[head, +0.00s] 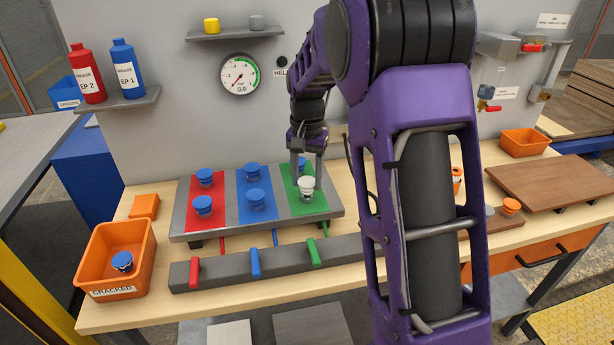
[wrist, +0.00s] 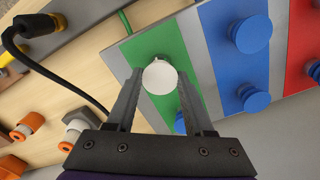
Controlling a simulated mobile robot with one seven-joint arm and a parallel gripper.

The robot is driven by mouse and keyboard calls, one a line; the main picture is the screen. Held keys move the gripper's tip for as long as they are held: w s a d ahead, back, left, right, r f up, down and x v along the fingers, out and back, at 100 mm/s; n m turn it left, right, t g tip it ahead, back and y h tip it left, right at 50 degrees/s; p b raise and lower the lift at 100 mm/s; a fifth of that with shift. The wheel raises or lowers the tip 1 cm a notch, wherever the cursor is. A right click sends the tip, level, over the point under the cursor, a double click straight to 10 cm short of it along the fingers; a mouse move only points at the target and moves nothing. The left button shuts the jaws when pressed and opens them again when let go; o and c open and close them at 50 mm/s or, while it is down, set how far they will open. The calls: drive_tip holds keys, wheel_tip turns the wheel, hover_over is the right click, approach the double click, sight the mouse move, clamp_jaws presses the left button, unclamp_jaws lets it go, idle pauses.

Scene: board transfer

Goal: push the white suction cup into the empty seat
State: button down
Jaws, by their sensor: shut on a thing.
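The white suction cup (head: 306,189) is upright at the front part of the green strip (head: 318,208) on the grey board. My gripper (head: 308,172) reaches down from above and is shut on the white cup. In the wrist view the white cup (wrist: 160,75) lies between the two fingertips. The seat under it is hidden, and I cannot tell how deep the cup sits. A blue cup (head: 301,163) behind it on the green strip is partly hidden by my fingers.
Blue cups stand on the red strip (head: 205,222) and blue strip (head: 259,217). A bar with red, blue and green levers (head: 314,253) lies in front. An orange bin (head: 85,255) marked "CRACKED" holds a blue cup (head: 122,261). A cable (wrist: 30,62) shows in the wrist view.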

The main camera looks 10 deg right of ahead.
sight(307, 182)
drive_tip(key=shift+f+b, duration=0.45)
drive_tip(key=shift+f, duration=0.45)
drive_tip(key=shift+c, duration=1)
unclamp_jaws()
drive_tip(key=shift+r, duration=0.1)
wheel_tip(307, 182, up, 17)
drive_tip(key=p, duration=0.2)
drive_tip(key=shift+r, duration=0.2)
